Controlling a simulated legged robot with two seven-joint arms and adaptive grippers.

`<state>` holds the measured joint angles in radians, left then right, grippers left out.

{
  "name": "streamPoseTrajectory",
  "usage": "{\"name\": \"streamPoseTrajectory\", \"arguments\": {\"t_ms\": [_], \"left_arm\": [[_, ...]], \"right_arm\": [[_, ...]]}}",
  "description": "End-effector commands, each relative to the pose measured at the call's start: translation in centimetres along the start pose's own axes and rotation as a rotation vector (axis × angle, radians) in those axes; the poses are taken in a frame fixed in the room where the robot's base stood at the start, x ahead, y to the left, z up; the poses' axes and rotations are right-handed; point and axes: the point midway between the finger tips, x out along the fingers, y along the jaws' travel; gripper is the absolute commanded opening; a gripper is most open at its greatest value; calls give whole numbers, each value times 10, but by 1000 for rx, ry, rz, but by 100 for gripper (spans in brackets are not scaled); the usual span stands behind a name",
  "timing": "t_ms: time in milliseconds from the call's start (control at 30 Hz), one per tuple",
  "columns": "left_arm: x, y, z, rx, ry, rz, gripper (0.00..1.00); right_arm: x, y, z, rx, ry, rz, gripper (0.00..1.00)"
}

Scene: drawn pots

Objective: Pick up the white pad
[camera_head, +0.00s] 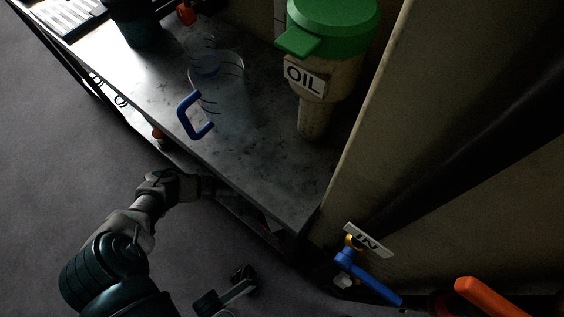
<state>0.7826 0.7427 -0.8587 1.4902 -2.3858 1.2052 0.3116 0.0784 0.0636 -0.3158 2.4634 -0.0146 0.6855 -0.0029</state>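A white, ribbed flat object (66,14), which looks like the white pad, lies at the far left end of the grey metal table (150,85). The top edge of the view cuts it off. My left arm comes in from the lower left, and its gripper (215,187) is at the table's front edge, in dark shadow. It is far from the white object, and its fingers are too dark to read.
A clear jug with a blue handle (228,92) and an OIL container with a green lid (333,30) stand on the table. A dark green container (138,25) stands near the white object. A beige wall and blue-handled valve (366,277) are at right.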

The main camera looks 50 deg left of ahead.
Motion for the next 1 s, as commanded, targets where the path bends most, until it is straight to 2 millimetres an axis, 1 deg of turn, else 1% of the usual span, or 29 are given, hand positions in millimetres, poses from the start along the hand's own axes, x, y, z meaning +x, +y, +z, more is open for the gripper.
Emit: {"name": "streamPoseTrajectory", "arguments": {"t_ms": [33,67,100,167,200,367,767,867,1000], "left_arm": [[0,0,0,0,0,0,42],[0,0,0,0,0,0,35],[0,0,0,0,0,0,25],[0,0,0,0,1,0,10],[1,0,0,0,1,0,5],[2,-1,-1,0,3,-2,0],[3,-3,-3,2,8,-6,0],[0,-3,-3,2,7,-6,0],[-13,-2,-1,2,2,-3,0]], "right_arm": [[0,0,0,0,-1,0,0],[0,0,1,0,-1,0,0],[0,0,3,1,-4,1,0],[-1,1,5,1,-7,1,0],[-1,1,5,1,-7,1,0],[-1,1,5,1,-8,1,0],[-1,1,5,0,-7,1,0],[2,0,2,0,-2,0,0],[7,0,-5,1,5,2,0]]}}
